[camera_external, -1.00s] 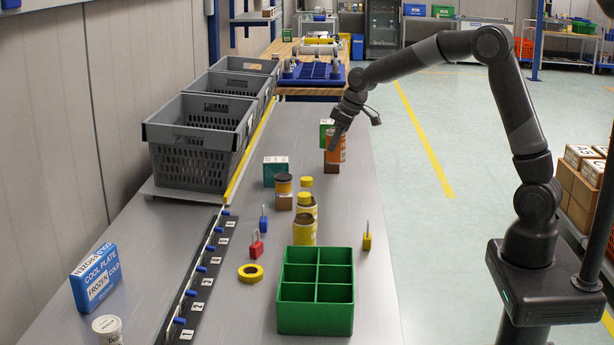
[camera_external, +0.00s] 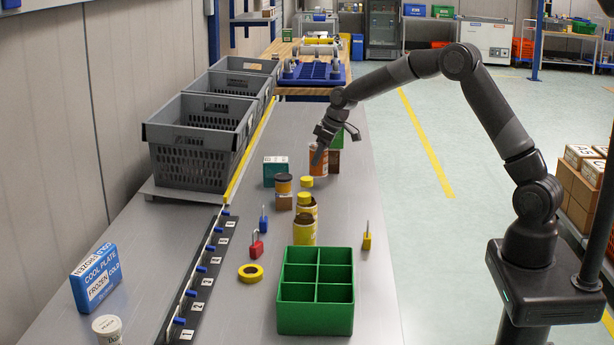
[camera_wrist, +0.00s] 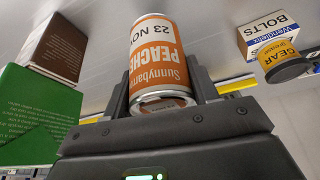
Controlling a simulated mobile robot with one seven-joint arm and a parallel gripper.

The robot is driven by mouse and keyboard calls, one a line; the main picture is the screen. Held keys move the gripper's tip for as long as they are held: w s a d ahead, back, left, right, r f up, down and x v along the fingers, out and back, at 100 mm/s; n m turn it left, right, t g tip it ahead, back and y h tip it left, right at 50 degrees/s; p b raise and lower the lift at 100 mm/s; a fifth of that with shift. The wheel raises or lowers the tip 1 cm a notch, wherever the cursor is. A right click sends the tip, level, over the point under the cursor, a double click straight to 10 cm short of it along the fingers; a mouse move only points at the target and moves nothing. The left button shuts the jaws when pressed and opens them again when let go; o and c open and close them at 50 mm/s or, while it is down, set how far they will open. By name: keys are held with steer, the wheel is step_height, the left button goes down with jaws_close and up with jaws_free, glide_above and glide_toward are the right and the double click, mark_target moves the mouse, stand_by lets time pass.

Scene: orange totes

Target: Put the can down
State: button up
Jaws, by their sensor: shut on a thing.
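The can (camera_external: 318,163) has an orange and white label; in the wrist view the can (camera_wrist: 158,55) reads "Peaches". My gripper (camera_external: 318,143) is shut on it from above, with one finger on each side. The can looks nearly upright, over or on the grey bench (camera_external: 352,200). I cannot tell whether its base touches the surface.
A brown box (camera_external: 334,163) and a green box (camera_external: 338,141) stand close right of and behind the can. A green divided crate (camera_external: 315,312) stands in front.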

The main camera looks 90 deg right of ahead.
mark_target(319, 166)
steer(key=shift+f, duration=1.85)
steer(key=shift+f, duration=0.15)
steer(key=o, duration=1.2)
